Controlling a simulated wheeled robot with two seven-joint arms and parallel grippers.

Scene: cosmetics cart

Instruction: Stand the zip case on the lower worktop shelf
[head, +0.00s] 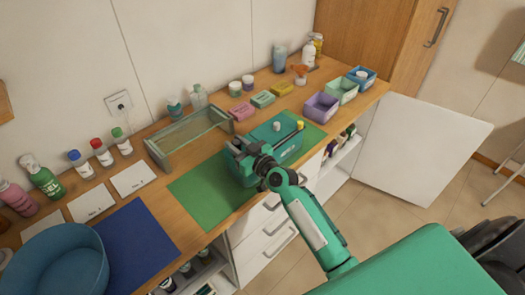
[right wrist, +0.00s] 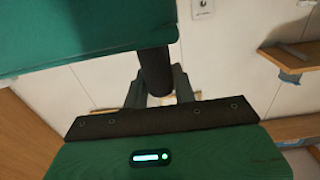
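A teal box-like case with a small pale label, which I take for the zip case (head: 288,150), is over the green mat in the head view. Whether it touches the mat is unclear. My right gripper (head: 240,150) is at its left end. In the right wrist view, a teal block with a dark edge fills the upper left, and a dark post (right wrist: 155,72) runs from it between my fingers, which look closed on it. Open shelves with small goods show under the worktop (head: 343,148). My left gripper is out of view.
A glass riser (head: 190,140) stands left of the mat. Purple, green and blue bins (head: 322,107) stand to the right. A blue bowl (head: 55,262) and blue mat (head: 140,245) are at the near left. A white open door panel (head: 420,150) is beside the lower shelves.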

